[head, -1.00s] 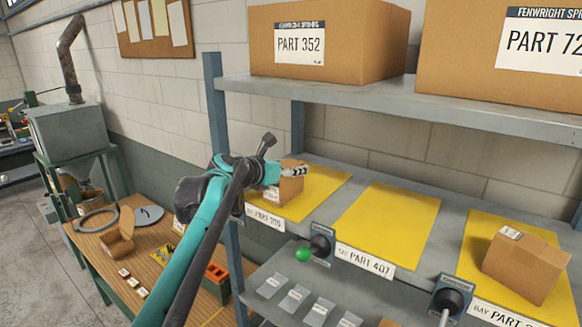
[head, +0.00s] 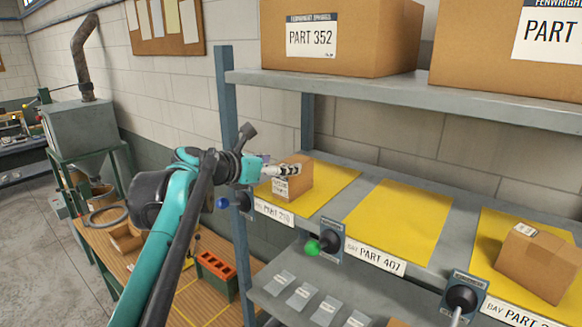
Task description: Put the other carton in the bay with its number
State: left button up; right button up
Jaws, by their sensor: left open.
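A small brown carton (head: 294,182) with a white label stands on the yellow mat of the left bay (head: 333,187). My left gripper (head: 298,169) is open, its pale fingers at the carton's upper left, overlapping it in the picture; I cannot tell whether they touch. The left bay's plate (head: 275,213) reads roughly "PART 210". The middle bay (head: 398,220) is empty, and its plate reads "PART 407" (head: 381,259). A second brown carton (head: 537,262) sits in the right bay (head: 490,240); that bay's number is cut off. My right gripper is not in view.
An upper shelf (head: 400,92) with large boxes (head: 340,38) overhangs the bays. Blue (head: 223,203), green (head: 312,247) and white (head: 457,312) knobs stick out at the front edge. A blue post (head: 228,100) stands left of the bays. A workbench (head: 190,270) lies lower left.

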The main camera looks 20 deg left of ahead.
pick_arm(q)
jog(key=s+d+f+m+g, duration=0.2)
jog(key=s+d+f+m, duration=0.2)
jog(key=s+f+m, duration=0.3)
jog(key=s+d+f+m+g, duration=0.2)
jog(key=s+d+f+m, duration=0.2)
jog(key=s+f+m, duration=0.4)
jog(key=s+f+m+g+y, duration=0.1)
jog(key=s+f+m+y, duration=0.1)
jog(key=s+f+m, duration=0.4)
jog(key=s+a+f+m+g+y, duration=0.1)
jog(key=s+f+m+y, duration=0.2)
jog(key=s+f+m, duration=0.3)
notch_tip(320, 180, down, 8)
jog(key=m, duration=0.5)
jog(key=shift+s+a+g, duration=0.2)
jog(key=shift+a+g, duration=0.1)
jog(key=shift+g, duration=0.1)
jog(key=shift+f, duration=0.1)
